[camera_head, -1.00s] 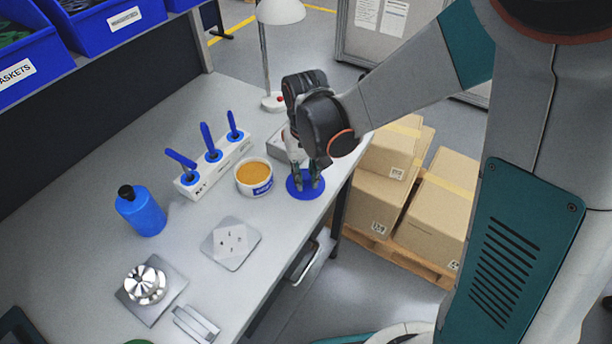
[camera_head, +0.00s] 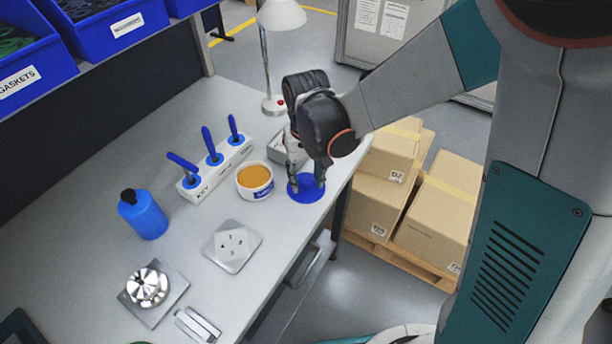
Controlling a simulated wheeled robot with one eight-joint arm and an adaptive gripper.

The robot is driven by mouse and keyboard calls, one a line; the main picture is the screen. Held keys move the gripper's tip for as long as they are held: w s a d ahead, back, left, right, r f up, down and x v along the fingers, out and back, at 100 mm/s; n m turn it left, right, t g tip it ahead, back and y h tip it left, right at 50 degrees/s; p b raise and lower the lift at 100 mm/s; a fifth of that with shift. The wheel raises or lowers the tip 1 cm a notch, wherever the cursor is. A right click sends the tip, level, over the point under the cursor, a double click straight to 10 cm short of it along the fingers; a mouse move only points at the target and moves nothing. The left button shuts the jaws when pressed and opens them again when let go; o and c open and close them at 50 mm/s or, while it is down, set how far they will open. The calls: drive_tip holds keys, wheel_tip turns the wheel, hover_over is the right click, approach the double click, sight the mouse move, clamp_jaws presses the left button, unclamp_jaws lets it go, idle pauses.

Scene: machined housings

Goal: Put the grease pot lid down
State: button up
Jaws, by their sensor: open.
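The grease pot lid (camera_head: 305,195) is a flat blue disc lying on the bench near its right edge. The open grease pot (camera_head: 254,181), white with amber grease inside, stands just left of it. My gripper (camera_head: 306,183) points down over the lid with its fingers open on either side of the lid's raised middle. The fingertips are at about the lid's height; whether they touch it I cannot tell. The gripper body hides part of the bench behind.
A grey box (camera_head: 288,148) and the lamp (camera_head: 273,104) are behind my gripper. A square plate (camera_head: 232,246) and a metal housing (camera_head: 148,287) lie nearer. Cartons (camera_head: 433,225) stand beside the bench.

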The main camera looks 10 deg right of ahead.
sight(306, 180)
wheel_tip(306, 180, up, 11)
drive_tip(key=p, duration=0.7)
